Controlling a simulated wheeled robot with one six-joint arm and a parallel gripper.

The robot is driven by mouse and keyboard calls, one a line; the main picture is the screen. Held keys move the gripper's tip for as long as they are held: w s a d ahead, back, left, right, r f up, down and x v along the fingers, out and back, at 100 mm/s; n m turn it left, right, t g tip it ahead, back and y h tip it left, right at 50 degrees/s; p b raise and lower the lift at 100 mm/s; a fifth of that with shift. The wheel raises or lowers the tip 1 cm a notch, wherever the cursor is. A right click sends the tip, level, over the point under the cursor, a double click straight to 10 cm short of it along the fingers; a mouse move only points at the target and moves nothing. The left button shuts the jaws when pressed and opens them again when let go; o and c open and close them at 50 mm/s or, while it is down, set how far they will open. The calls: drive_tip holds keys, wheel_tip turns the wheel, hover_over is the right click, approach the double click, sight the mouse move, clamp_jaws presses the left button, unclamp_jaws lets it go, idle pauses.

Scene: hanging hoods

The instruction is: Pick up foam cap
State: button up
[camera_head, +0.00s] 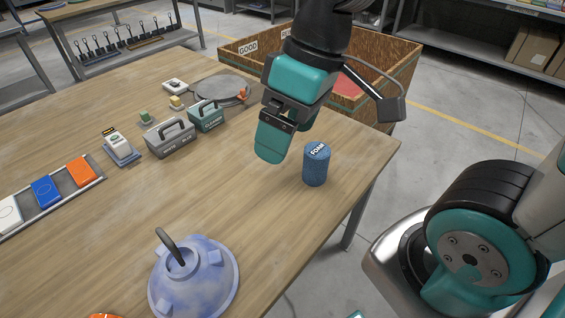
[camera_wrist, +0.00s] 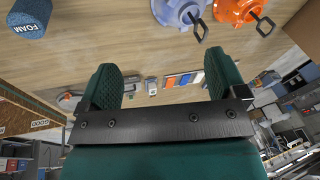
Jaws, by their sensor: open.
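The foam cap (camera_head: 316,165) is a blue cylinder with a white FOAM label on top, standing upright near the right edge of the wooden table. In the wrist view the foam cap (camera_wrist: 29,18) shows at the upper left corner, partly cut off. My gripper (camera_head: 274,145) is above the table, just left of the foam cap and apart from it. In the wrist view my gripper (camera_wrist: 162,85) has its two green fingers spread with nothing between them.
A blue hood (camera_head: 195,278) with a hook lies at the table's front. Grey and green caddies (camera_head: 170,138), a round grey plate (camera_head: 222,89) and a tray of coloured pads (camera_head: 47,192) stand left and behind. A wooden GOOD bin (camera_head: 392,62) is beyond. The mid-table is clear.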

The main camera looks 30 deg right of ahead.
drive_tip(key=shift+o, duration=0.5)
drive_tip(key=w+d+f+h+b, duration=0.2)
drive_tip(key=w+d+f+b, duration=0.3)
drive_tip(key=w+d+f, duration=0.2)
drive_tip(key=w+d, duration=0.2)
drive_tip(key=w, duration=0.2)
drive_tip(key=shift+f+m, duration=0.3)
drive_tip(key=shift+f, duration=0.1)
drive_tip(key=h+b, duration=0.1)
drive_tip(key=b, duration=0.3)
hover_over(320, 149)
wheel_tip(320, 149, down, 5)
wheel_tip(320, 149, down, 11)
drive_tip(key=shift+w+r+b, duration=0.1)
drive_tip(key=shift+b, duration=0.2)
drive_tip(key=shift+w+a+f, duration=0.1)
drive_tip(key=shift+a+f, duration=0.05)
drive_tip(key=shift+f, duration=1.45)
drive_tip(key=shift+a+f, duration=0.1)
drive_tip(key=shift+f, duration=1.45)
drive_tip(key=shift+c, duration=0.2)
drive_tip(key=c, duration=0.6)
